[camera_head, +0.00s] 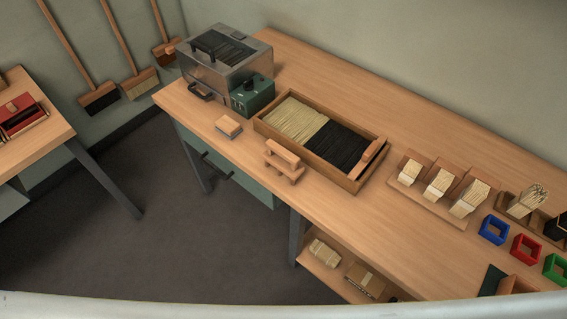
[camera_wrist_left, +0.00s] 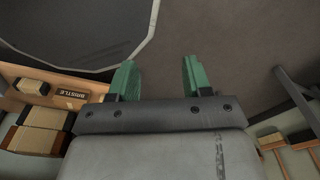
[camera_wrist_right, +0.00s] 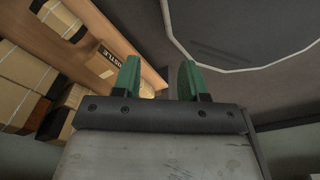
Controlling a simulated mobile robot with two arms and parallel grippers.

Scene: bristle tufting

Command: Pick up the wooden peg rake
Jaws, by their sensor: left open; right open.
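A light wooden piece with a raised bar on top and short legs or pegs below, which looks like the wooden peg rake (camera_head: 284,158), stands on the workbench (camera_head: 330,217) near its front edge in the head view. It is in front of the bristle tray and too small to make out its pegs clearly. My left gripper (camera_wrist_left: 159,80) is open and empty in the left wrist view. My right gripper (camera_wrist_right: 160,80) is open and empty in the right wrist view. Neither gripper shows in the head view, and the rake shows in neither wrist view.
Behind the rake is a wooden tray (camera_head: 349,184) of pale and black bristles, with a wooden piece (camera_head: 372,152) at its right end. A small block (camera_head: 229,127) lies left of the rake. A metal machine (camera_head: 205,68) stands further left. Bristle bundles (camera_head: 437,183) stand right.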

